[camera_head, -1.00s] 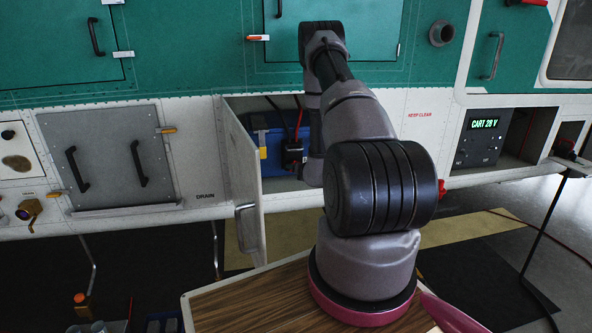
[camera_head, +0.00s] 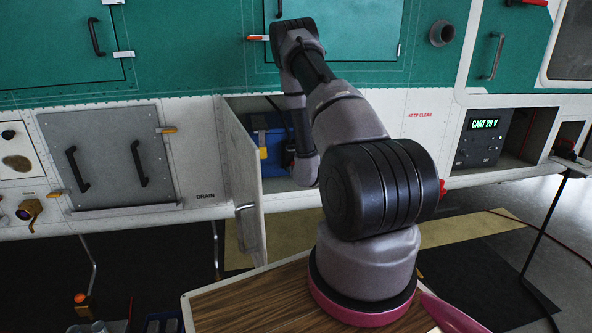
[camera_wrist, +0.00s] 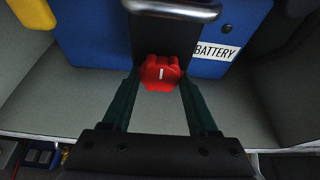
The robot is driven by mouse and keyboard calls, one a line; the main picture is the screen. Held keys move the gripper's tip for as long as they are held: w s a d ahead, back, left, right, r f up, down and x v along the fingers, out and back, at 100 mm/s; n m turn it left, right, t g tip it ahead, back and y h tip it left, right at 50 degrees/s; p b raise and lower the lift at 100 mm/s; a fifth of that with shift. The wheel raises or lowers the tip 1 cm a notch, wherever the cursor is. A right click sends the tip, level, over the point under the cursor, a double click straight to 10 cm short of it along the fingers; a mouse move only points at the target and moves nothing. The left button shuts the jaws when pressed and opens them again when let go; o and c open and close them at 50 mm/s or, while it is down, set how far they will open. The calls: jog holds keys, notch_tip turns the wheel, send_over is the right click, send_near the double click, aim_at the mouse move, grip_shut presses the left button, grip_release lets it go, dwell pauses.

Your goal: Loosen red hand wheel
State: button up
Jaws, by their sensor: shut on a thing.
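The red hand wheel (camera_wrist: 160,73) is in the middle of the wrist view, with a white mark on its face. It sits in front of a dark part of the blue battery (camera_wrist: 85,30), which carries a "BATTERY" label. My gripper (camera_wrist: 160,82) has its two dark green fingers on either side of the wheel, shut on it. In the head view the battery (camera_head: 273,148) shows in the open bay. There my arm hides the gripper and the wheel.
An open door (camera_head: 242,180) hangs at the left of the bay. A metal handle (camera_wrist: 172,10) is just beyond the wheel. A yellow part (camera_wrist: 32,12) is at the battery's left. A display panel (camera_head: 481,135) reads "CART 28 V" at the right.

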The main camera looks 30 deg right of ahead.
jog(key=o, duration=1.4)
jog(key=shift+c, duration=0.2)
jog(key=v, duration=1)
jog(key=shift+s+r, duration=0.2)
jog(key=shift+s, duration=0.15)
jog(key=shift+a, duration=0.1)
